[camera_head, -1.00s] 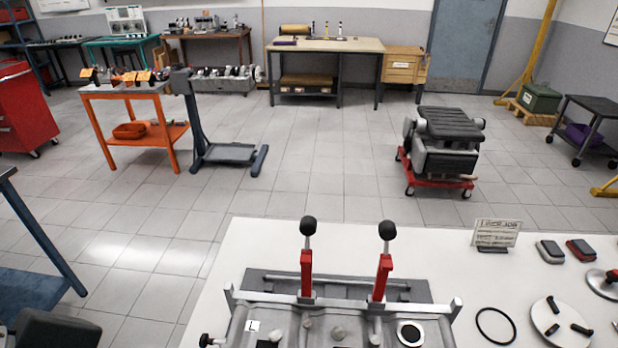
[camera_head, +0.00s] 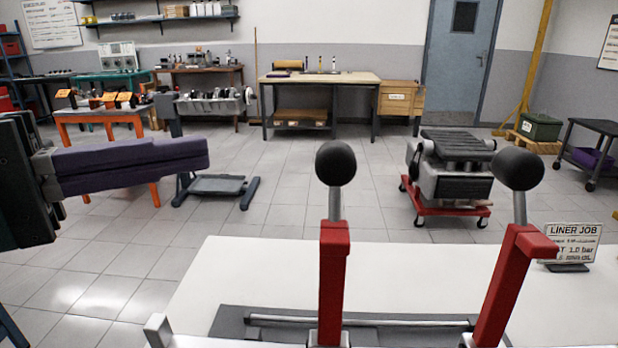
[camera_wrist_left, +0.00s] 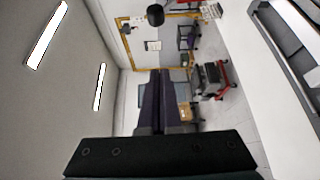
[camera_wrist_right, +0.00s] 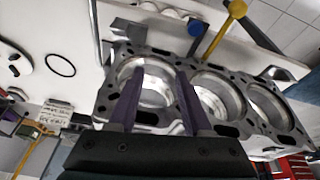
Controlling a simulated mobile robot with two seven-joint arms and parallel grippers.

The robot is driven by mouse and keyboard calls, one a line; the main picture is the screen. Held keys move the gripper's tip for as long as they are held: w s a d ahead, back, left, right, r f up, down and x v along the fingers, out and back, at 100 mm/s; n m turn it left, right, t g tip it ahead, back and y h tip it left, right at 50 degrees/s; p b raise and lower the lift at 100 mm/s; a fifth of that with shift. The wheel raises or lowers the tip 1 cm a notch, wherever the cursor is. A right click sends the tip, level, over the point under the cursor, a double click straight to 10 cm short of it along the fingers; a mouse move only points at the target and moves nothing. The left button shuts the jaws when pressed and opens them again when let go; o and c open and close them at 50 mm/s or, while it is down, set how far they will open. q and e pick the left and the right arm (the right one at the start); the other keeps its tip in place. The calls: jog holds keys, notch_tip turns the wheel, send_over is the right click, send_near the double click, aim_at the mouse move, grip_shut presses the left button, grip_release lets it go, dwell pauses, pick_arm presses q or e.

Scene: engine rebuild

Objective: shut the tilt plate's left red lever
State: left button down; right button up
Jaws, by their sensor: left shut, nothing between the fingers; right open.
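The left red lever (camera_head: 333,270) stands upright at the tilt plate (camera_head: 235,322), with a black ball knob (camera_head: 336,163) on a grey rod. The right red lever (camera_head: 502,285) also stands up, leaning right in the picture, with its own black knob (camera_head: 519,169). My left gripper (camera_head: 207,152) is shut and empty, in the air left of the left lever's knob and apart from it. Its purple fingers show together in the left wrist view (camera_wrist_left: 160,72). My right gripper (camera_wrist_right: 160,74) is open over an engine block (camera_wrist_right: 215,75) with large bores. The levers' bases are cut off in the head view.
A white table (camera_head: 220,270) lies under the plate. A printed sign (camera_head: 572,242) stands at its right. An engine on a red dolly (camera_head: 450,180) and an orange cart (camera_head: 100,115) stand on the floor beyond.

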dwell(0.3)
pick_arm(q)
jog(key=p+x, duration=0.4)
jog(key=x, duration=0.6)
jog(key=s, duration=0.1)
jog(key=s+p, duration=0.2)
jog(key=s, duration=0.1)
jog(key=shift+d+r, duration=0.15)
jog(key=shift+d, duration=0.2)
jog(key=shift+w, duration=0.1)
